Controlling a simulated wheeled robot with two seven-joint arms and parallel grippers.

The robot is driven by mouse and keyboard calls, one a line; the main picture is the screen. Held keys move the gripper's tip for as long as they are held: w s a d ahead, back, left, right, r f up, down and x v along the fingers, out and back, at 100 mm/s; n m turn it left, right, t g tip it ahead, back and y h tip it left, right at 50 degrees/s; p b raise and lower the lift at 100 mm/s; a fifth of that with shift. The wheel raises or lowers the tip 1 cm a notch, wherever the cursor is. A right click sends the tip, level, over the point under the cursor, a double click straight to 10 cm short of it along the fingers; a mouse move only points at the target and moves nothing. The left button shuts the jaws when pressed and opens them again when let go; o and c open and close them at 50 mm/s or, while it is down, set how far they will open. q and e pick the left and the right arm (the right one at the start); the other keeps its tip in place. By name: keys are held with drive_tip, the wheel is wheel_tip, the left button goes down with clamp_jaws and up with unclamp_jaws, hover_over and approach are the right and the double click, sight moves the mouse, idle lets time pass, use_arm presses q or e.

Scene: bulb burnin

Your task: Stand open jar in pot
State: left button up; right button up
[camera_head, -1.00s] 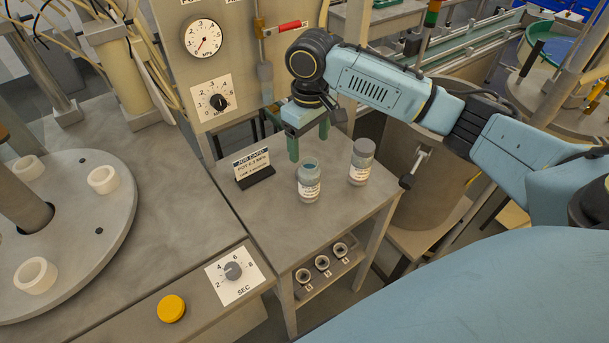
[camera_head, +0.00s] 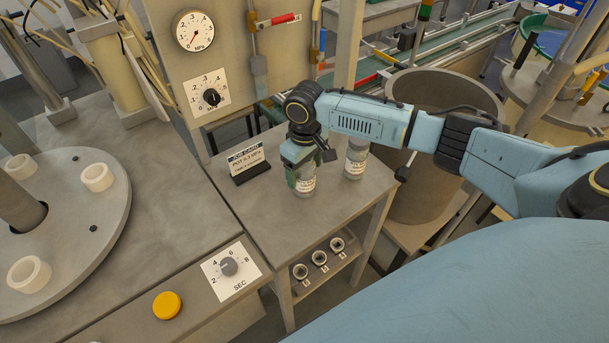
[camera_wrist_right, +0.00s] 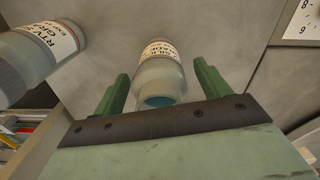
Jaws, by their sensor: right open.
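The open jar (camera_head: 306,187), with a pale label and bluish contents, stands upright on the small grey table. My right gripper (camera_head: 299,177) is over it, partly hiding it. In the right wrist view the open jar (camera_wrist_right: 162,72) lies between the two green fingers (camera_wrist_right: 160,80), which are apart with a gap on each side. A second jar (camera_head: 355,160) with a similar label stands to its right; it also shows in the right wrist view (camera_wrist_right: 32,58). The large round grey pot (camera_head: 430,190) stands right of the table, open at the top, partly behind my right arm.
A job card (camera_head: 246,160) on a dark stand is left of the jars. Several small ringed items (camera_head: 319,258) sit on the shelf below. A rotary plate (camera_head: 75,235) with white cups is at left. The table's front part is clear.

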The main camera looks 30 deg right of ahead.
drive_tip(key=shift+r, duration=0.1)
drive_tip(key=c, duration=1.3)
